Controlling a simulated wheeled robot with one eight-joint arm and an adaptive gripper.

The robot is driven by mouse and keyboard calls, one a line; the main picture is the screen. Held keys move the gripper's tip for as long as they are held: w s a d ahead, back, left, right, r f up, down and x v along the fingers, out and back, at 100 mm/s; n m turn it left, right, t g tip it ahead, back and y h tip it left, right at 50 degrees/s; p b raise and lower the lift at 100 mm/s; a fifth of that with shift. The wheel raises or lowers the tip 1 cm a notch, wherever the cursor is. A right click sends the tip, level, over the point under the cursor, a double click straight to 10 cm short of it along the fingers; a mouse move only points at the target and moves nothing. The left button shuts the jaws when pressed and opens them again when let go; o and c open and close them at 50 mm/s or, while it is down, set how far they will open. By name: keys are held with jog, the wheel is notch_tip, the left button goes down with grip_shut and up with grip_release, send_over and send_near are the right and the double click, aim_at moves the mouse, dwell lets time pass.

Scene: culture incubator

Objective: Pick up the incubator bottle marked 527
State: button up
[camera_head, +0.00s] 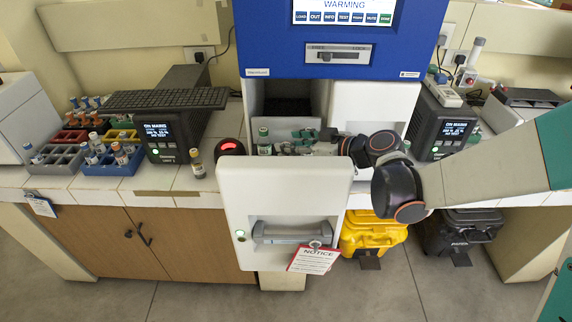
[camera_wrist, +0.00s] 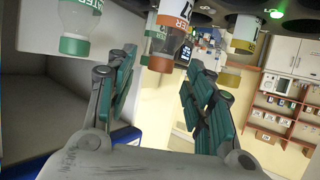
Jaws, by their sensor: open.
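My gripper (camera_head: 292,143) reaches in from the right above the open drawer of the blue incubator (camera_head: 270,40). In the wrist view, its teal fingers (camera_wrist: 160,72) are spread with nothing held between them. Three bottles hang down from the top of that view: one with a green end (camera_wrist: 76,28), a brown one with an orange label (camera_wrist: 168,40) beyond the gap between the fingers, and one with a yellow band (camera_wrist: 243,38). I cannot read 527 for certain on any bottle. In the head view, a green-capped bottle (camera_head: 264,134) stands at the drawer's left; my gripper partly hides the drawer.
The white drawer front (camera_head: 285,205) stands out past the counter, with a handle and a notice tag (camera_head: 313,260). At left are bottle racks (camera_head: 110,162), a lone bottle (camera_head: 197,165) and a dark device (camera_head: 175,130). Another dark device (camera_head: 440,125) stands right.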

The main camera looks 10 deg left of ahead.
jog(key=x, duration=0.3)
grip_shut()
jog(key=shift+r, duration=0.2)
